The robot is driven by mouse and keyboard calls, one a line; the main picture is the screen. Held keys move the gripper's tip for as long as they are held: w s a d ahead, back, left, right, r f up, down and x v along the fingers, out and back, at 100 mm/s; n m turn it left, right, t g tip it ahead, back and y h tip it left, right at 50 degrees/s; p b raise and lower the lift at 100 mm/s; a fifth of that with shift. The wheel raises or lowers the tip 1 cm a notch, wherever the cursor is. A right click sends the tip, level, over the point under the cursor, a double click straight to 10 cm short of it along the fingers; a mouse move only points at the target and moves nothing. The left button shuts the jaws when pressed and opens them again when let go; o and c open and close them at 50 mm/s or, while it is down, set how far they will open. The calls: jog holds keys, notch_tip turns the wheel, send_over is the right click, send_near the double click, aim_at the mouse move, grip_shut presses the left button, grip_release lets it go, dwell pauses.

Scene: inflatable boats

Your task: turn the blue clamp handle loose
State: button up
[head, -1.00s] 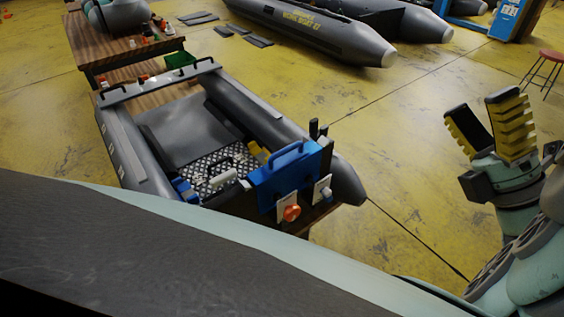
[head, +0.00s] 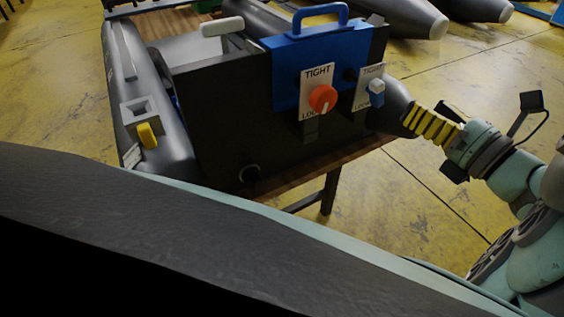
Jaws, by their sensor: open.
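The blue clamp handle (head: 377,88) is a small blue and pale knob on a white plate (head: 362,98) at the right end of the dark transom (head: 222,120). The plate reads TIGHT at the top, and its lower lettering is partly covered. The handle looks roughly upright; its exact setting is hard to read. My gripper (head: 426,113) is open and empty, just right of the handle and apart from it in the picture. Its yellow-ribbed finger points left toward the transom; the other finger is mostly hidden.
An orange knob (head: 323,98) on a similar plate sits left of the blue handle. A blue bracket (head: 290,62) with a loop handle (head: 322,12) rises above both. A yellow knob (head: 147,136) is on the left tube. The yellow floor (head: 400,205) right of the wooden table is clear.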

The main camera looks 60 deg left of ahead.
aim_at(381, 97)
jog(key=shift+n, duration=0.5)
jog(key=a+f, duration=0.1)
jog(key=a, duration=0.5)
jog(key=a+f, duration=0.1)
jog(key=a, duration=0.2)
jog(key=shift+w+a+f, duration=0.3)
jog(key=shift+a, duration=0.1)
jog(key=shift+w+r+m+p, duration=0.1)
jog(key=shift+r+m+p, duration=0.5)
jog(key=shift+p, duration=0.55)
jog(key=m+p, duration=0.5)
jog(key=p, duration=0.2)
jog(key=shift+d+f, duration=0.1)
jog(key=shift+f, duration=0.05)
jog(key=m+p, duration=0.4)
jog(key=p, duration=0.4)
jog(key=shift+f+m, duration=0.1)
jog(key=shift+m, duration=0.3)
jog(key=m+p, duration=0.2)
jog(key=shift+f+m, duration=0.15)
jog(key=shift+m, duration=0.15)
jog(key=m+p, duration=0.3)
jog(key=m, duration=0.1)
jog(key=m+p, duration=0.3)
jog(key=m, duration=0.3)
jog(key=shift+f, duration=0.15)
jog(key=m, duration=0.5)
jog(key=shift+f+m, duration=0.1)
jog(key=shift+m, duration=0.3)
jog(key=shift+o, duration=0.2)
